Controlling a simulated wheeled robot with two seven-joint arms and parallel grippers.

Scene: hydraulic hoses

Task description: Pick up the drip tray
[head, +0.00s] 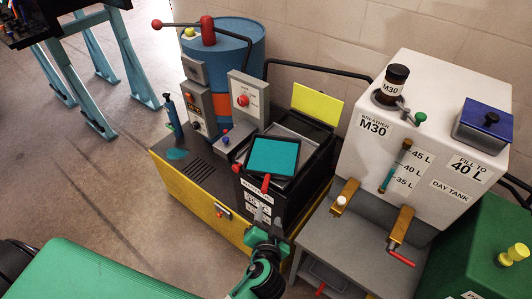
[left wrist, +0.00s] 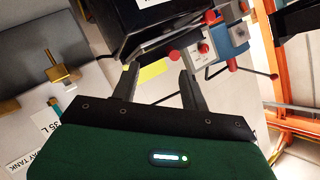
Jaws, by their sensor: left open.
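A low, dark-edged tray shape (head: 328,277), which may be the drip tray, shows at the grey stand below the brass taps; its details are too small to tell. A flat teal panel with a black rim (head: 272,157) lies tilted on top of the black box; I cannot tell whether it is a tray or a screen. My left gripper (head: 266,219) is in front of the black box, below the teal panel, open with nothing seen between its fingers. In the left wrist view its two fingers (left wrist: 160,86) stand apart. My right gripper is not in view.
The white day tank (head: 345,160) with brass taps (head: 402,226) stands right of the black box (head: 312,133). A blue drum (head: 235,60) and grey control boxes stand behind on the yellow-edged base. A green tank (head: 475,265) is at the right.

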